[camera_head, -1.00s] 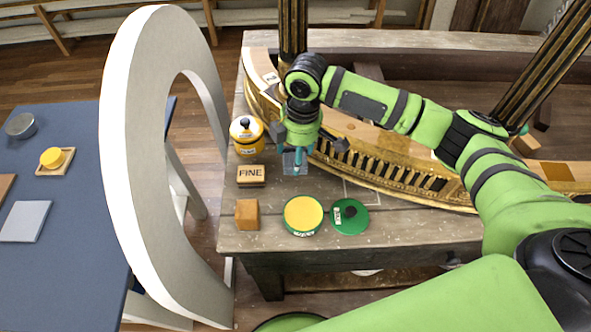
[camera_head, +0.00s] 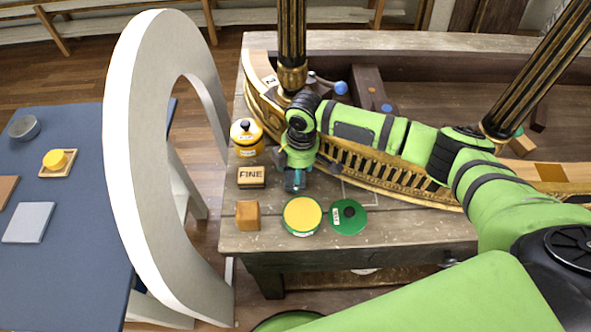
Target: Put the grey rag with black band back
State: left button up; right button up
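My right gripper (camera_head: 294,182) points down over the grey wooden bench (camera_head: 400,227), just right of the block marked FINE. Dark and teal parts show at its tip. I cannot tell whether its fingers are open or shut, or whether cloth is between them. I cannot make out a grey rag with a black band for certain; the gripper covers the spot below it. A faint pale outline (camera_head: 372,203) is marked on the bench to the right of the gripper. My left gripper is not in view.
Behind is the gilt console (camera_head: 400,175). A white arch (camera_head: 128,170) separates the blue table (camera_head: 70,270) at left.

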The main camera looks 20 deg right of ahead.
jog(key=shift+r, duration=0.25)
jog(key=shift+w+r, duration=0.1)
jog(key=shift+r, duration=0.25)
notch_tip(320, 180, up, 11)
jog(key=d+b, duration=0.1)
jog(key=b, duration=0.2)
jog(key=shift+s, duration=0.25)
